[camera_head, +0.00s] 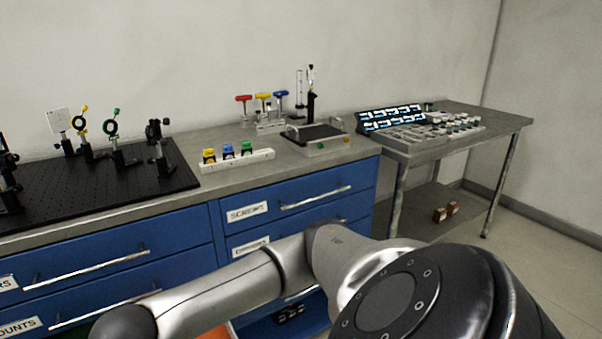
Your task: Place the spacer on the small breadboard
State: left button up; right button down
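A small black board (312,132) in a pale frame with handles sits on the bench, right of centre; it looks like the small breadboard. A dark upright post (310,100) stands at or just behind its back edge; I cannot tell which. I cannot pick out the spacer for sure. Small parts (458,124) in the grey tray on the right table are too small to tell apart. Neither gripper shows. A silver arm of mine crosses the lower middle of the view, and its gripper end is out of sight.
A large black breadboard (95,190) with several optic mounts fills the bench's left. A white strip (238,160) holds yellow, blue and green parts. Coloured hex keys (263,97) stand behind. A grey tray (412,138) sits on the right table. An open drawer is below.

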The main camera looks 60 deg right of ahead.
aim_at(315, 133)
jog(key=k+l, duration=0.1)
jog(key=l, duration=0.5)
jog(key=k+l, duration=0.1)
jog(key=l, duration=0.55)
jog(key=k+l, duration=0.1)
jog(key=l, duration=0.5)
jog(key=k+l, duration=0.1)
jog(key=l, duration=0.55)
jog(key=k+l, duration=0.1)
jog(key=l, duration=0.5)
